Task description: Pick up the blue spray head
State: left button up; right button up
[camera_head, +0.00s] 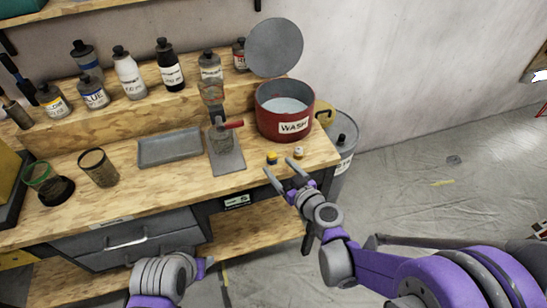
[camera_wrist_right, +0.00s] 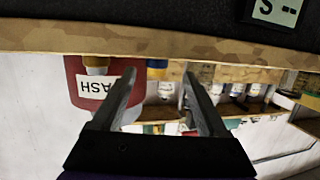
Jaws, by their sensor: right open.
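In the right wrist view, where the scene is upside down, a blue-topped piece (camera_wrist_right: 157,66) appears between the finger lines, beyond the tips. My right gripper (camera_head: 280,168) is open and empty at the bench's front edge, its fingers pointing at the blue spray head without visibly holding it. Its two fingers also show in the wrist view (camera_wrist_right: 160,76). Part of my left arm shows at the bottom of the head view; its fingers do not show.
A pale small piece (camera_head: 298,153) sits just right of the spray head. The red WASH pot (camera_head: 284,127) with raised lid stands behind. A metal stand (camera_head: 228,160), grey tray (camera_head: 170,147) and open can (camera_head: 98,167) are left. Bottles line the back shelf.

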aim_at(274, 159)
jog(key=x, duration=0.6)
jog(key=shift+w+d+r, duration=0.15)
jog(key=shift+d+r, duration=0.05)
grip_shut()
